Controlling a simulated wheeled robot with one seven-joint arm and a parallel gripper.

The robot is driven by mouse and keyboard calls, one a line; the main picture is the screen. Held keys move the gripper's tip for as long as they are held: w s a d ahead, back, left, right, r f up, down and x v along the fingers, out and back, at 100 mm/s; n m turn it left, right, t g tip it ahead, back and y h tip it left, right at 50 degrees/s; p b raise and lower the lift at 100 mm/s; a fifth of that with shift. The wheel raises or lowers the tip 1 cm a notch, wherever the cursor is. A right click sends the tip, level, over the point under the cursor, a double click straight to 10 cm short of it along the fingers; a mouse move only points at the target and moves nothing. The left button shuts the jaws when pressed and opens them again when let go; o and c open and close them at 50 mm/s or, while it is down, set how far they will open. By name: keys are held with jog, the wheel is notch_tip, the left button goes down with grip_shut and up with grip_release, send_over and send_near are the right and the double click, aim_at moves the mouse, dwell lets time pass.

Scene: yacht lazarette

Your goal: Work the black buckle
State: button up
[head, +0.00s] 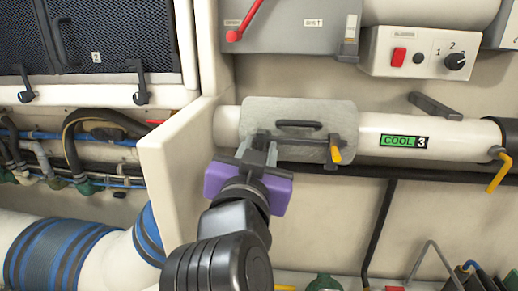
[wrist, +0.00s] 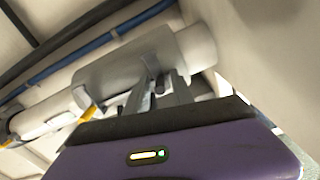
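A grey cover plate (head: 320,112) wraps the white pipe, with a dark slim handle (head: 298,124) on its face. A dark clamp bar (head: 305,141) runs along its lower part, ending in a yellow-tipped lever (head: 336,155) at right. Which dark fitting is the black buckle I cannot tell for sure. My gripper (head: 258,146), with a purple body, reaches the bar's left end. In the wrist view its two fingers (wrist: 157,92) stand apart with a small dark part between them, in front of the grey plate (wrist: 110,62). Whether they touch it is unclear.
A cream partition (head: 178,170) stands close left of my gripper. Right along the pipe are a green COOL 3 label (head: 404,141), a dark lever (head: 435,106) and a yellow handle (head: 499,174). A switch box (head: 420,52) is above. Black latches (head: 140,88) hang on the mesh panel.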

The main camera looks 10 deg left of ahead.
grip_shut()
